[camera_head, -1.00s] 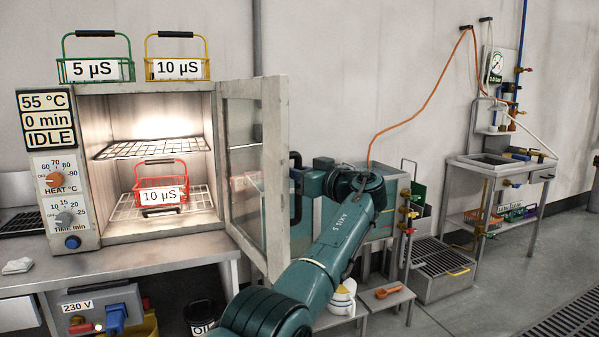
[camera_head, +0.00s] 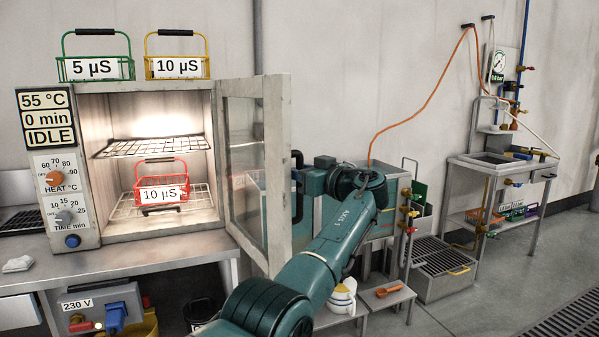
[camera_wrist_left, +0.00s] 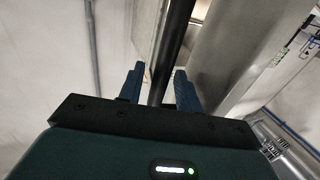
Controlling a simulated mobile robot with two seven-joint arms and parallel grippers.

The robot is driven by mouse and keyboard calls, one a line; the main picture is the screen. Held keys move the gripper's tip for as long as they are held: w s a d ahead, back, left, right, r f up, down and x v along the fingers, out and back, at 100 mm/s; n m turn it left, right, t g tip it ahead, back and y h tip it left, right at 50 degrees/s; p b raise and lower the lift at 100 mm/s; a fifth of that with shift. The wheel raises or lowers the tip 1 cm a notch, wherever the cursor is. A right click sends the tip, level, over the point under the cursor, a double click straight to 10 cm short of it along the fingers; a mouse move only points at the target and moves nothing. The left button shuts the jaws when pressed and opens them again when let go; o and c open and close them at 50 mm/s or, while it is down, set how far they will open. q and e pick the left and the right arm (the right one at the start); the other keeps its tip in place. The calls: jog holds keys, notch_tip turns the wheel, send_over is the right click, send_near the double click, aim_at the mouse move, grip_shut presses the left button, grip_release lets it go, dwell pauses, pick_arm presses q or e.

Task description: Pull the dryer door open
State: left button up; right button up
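The dryer door (camera_head: 278,170), a pale frame with a glass pane, stands wide open, swung out to the right of the lit dryer chamber. Its dark bar handle (camera_head: 298,158) is on the door's right side. My left gripper (camera_head: 299,182) is at the handle; the arm partly hides its fingers in the head view. In the left wrist view, the dark handle bar (camera_wrist_left: 172,45) runs between the two blue fingers of my left gripper (camera_wrist_left: 158,82). The fingers are apart, with a gap visible beside the bar. My right gripper is not in view.
A red basket (camera_head: 161,185) marked 10 µS sits on the dryer's lower rack. Green (camera_head: 95,69) and yellow (camera_head: 178,68) baskets stand on top. The dryer panel (camera_head: 47,117) reads 55 °C, 0 min, IDLE. A sink stand (camera_head: 500,168) is at the right, with clear floor before it.

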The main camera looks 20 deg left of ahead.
pick_arm(q)
jog(key=shift+d, duration=0.1)
jog(key=b+v, duration=0.1)
jog(key=v, duration=1.2)
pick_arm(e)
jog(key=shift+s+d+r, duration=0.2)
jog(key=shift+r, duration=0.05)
pick_arm(q)
jog(key=shift+s, duration=0.1)
